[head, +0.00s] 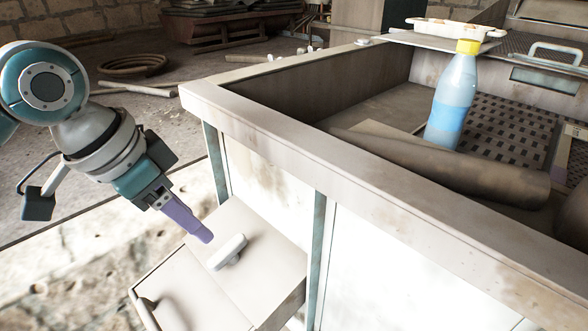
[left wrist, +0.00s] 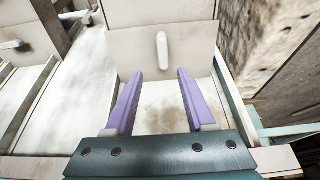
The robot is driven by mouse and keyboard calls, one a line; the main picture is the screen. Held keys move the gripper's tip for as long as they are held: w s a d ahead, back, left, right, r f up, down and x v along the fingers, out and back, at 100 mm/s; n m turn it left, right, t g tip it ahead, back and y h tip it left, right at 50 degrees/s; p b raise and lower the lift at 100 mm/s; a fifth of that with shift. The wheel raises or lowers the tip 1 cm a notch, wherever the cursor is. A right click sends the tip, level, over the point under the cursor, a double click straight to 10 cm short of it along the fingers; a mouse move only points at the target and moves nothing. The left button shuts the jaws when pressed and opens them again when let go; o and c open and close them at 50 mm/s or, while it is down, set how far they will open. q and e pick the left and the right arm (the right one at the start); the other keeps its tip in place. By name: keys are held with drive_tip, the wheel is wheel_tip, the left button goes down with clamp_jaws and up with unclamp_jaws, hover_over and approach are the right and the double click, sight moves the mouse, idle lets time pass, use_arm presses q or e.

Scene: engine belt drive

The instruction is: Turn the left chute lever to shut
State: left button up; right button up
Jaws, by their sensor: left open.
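A white lever (head: 227,252) sits on the sloped pale face of the chute (head: 265,238) at the side of the big bin. In the left wrist view the same lever (left wrist: 162,50) points up and down the picture, on the chute's pale plate (left wrist: 135,50). My left gripper (head: 208,238) has purple fingers and is just above and to the left of the lever in the head view. In the left wrist view the open fingers (left wrist: 160,72) are empty, with the lever beyond their tips, between their lines. I see no contact. My right gripper is not in view.
A second lever (left wrist: 14,45) shows on a neighbouring chute at the left of the wrist view. The bin's thick rim (head: 330,160) rises right of my gripper. A bottle (head: 453,100) and a brown roll (head: 440,168) are inside the bin.

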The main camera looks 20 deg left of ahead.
sight(225, 249)
use_arm(q)
drive_tip(key=b+x, duration=0.1)
drive_tip(key=x, duration=0.6)
drive_tip(key=b+x, duration=0.1)
drive_tip(key=x, duration=0.2)
drive_tip(key=shift+w+a+f+b, duration=0.2)
drive_tip(key=shift+w+b, duration=0.1)
drive_tip(key=shift+b, duration=0.05)
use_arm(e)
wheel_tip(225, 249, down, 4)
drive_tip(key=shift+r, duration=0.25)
use_arm(q)
clamp_jaws()
